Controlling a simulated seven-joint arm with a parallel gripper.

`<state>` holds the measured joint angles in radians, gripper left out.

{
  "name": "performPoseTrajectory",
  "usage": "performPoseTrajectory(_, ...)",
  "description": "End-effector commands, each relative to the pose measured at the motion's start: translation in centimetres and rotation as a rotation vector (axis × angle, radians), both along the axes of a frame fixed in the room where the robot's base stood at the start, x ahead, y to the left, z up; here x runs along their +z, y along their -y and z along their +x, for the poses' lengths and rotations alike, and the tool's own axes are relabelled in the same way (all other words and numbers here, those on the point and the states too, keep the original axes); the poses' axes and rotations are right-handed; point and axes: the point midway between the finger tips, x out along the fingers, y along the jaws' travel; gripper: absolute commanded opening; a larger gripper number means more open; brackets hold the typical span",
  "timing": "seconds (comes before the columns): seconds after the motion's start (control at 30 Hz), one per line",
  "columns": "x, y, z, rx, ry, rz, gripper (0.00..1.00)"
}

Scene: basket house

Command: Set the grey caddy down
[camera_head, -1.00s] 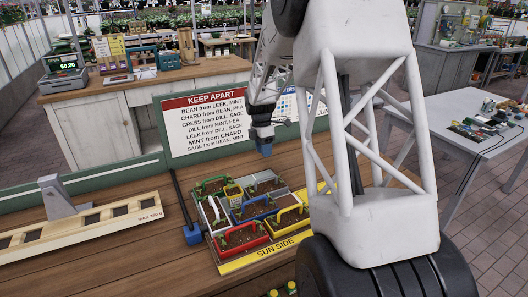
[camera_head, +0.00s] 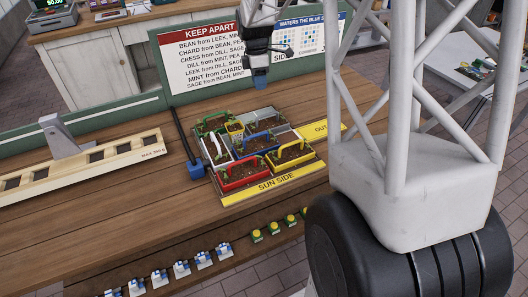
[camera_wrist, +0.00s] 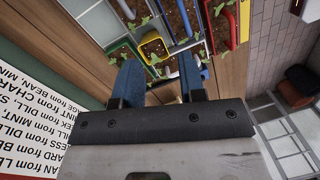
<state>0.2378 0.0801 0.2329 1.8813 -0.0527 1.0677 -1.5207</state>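A grey caddy (camera_head: 262,114) with soil stands at the back of the cluster of planted caddies on the wooden table. A pale, white-handled caddy (camera_head: 215,149) stands at the cluster's left side. My gripper (camera_head: 261,84) is above and behind the cluster, in front of the sign board. In the wrist view its two blue fingers (camera_wrist: 160,78) stand apart, and I see nothing gripped between them. A small yellow caddy (camera_wrist: 153,45) shows beyond the fingertips there.
Red (camera_head: 240,183), blue (camera_head: 240,150) and yellow (camera_head: 308,160) caddies crowd the cluster, with a green one (camera_head: 203,128) behind. A yellow "SUN SIDE" strip (camera_head: 280,184) edges it. The sign (camera_head: 205,62) stands close behind. A wooden rack (camera_head: 82,168) lies left.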

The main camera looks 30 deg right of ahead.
Motion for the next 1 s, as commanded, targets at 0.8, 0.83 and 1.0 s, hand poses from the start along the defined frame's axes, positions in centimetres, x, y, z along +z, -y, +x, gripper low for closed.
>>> performPoseTrajectory(0.8,8.4,-10.4,-17.9,-0.640,0.186,-0.041,0.37)
performPoseTrajectory(0.83,8.6,-10.7,-18.6,-0.664,0.194,-0.040,0.37)
performPoseTrajectory(1.0,9.1,-12.3,-22.5,-0.798,0.228,-0.028,0.37)
